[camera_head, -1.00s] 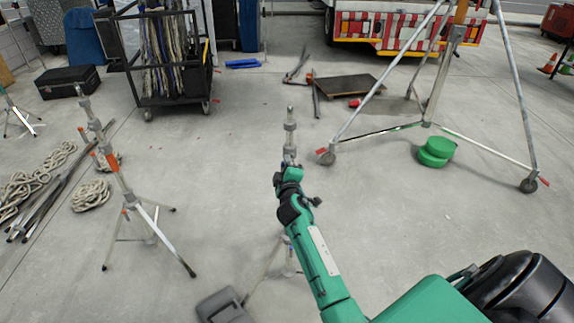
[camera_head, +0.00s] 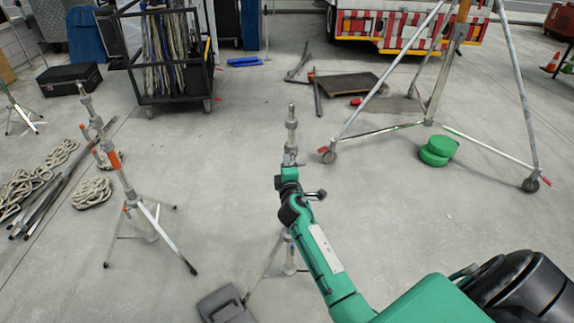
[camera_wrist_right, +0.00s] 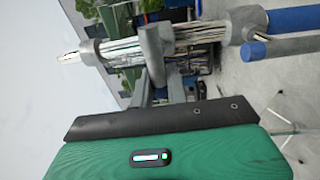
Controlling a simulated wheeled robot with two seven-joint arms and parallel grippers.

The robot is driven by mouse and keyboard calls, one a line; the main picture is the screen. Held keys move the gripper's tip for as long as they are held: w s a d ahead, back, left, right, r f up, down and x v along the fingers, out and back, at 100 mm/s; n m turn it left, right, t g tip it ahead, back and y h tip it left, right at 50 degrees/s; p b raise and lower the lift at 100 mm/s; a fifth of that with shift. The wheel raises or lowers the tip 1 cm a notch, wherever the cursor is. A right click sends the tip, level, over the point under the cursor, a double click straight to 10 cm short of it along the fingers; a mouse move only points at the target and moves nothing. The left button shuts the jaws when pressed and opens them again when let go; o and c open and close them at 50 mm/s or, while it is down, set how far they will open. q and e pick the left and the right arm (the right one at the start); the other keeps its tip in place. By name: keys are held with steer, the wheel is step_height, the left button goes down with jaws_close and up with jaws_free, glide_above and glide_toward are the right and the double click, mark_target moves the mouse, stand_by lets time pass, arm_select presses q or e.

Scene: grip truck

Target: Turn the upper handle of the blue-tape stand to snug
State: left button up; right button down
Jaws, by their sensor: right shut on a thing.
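The blue-tape stand (camera_head: 291,135) stands upright at the centre of the head view, its bare upper tube and collars above my right gripper (camera_head: 290,170). My forearm and gripper hide its middle. In the right wrist view the stand lies sideways: a grey collar (camera_wrist_right: 92,52) at left, another collar (camera_wrist_right: 246,24) at right, and blue tape (camera_wrist_right: 295,18) beyond it. A grey handle-like piece (camera_wrist_right: 155,48) crosses in front of the tube. My right gripper (camera_wrist_right: 160,85) is shut on it; the fingertips are hard to make out. My left gripper is not in view.
An orange-marked tripod stand (camera_head: 122,175) and coiled rope (camera_head: 92,192) are at left. A grey weight (camera_head: 222,305) lies by the stand's foot. A tall wheeled stand (camera_head: 430,110) and green discs (camera_head: 438,150) are at right. The floor between is clear.

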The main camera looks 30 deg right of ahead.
steer(key=c, duration=1.4)
jaws_free()
steer(key=shift+s+a+f, duration=0.1)
steer(key=shift+s+a, duration=0.1)
steer(key=shift+s, duration=0.1)
arm_select(q)
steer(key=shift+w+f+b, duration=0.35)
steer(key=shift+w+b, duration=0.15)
steer(key=shift+b, duration=0.4)
arm_select(e)
steer(key=v, duration=1.3)
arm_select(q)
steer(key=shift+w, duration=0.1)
arm_select(e)
steer(key=shift+a, duration=0.1)
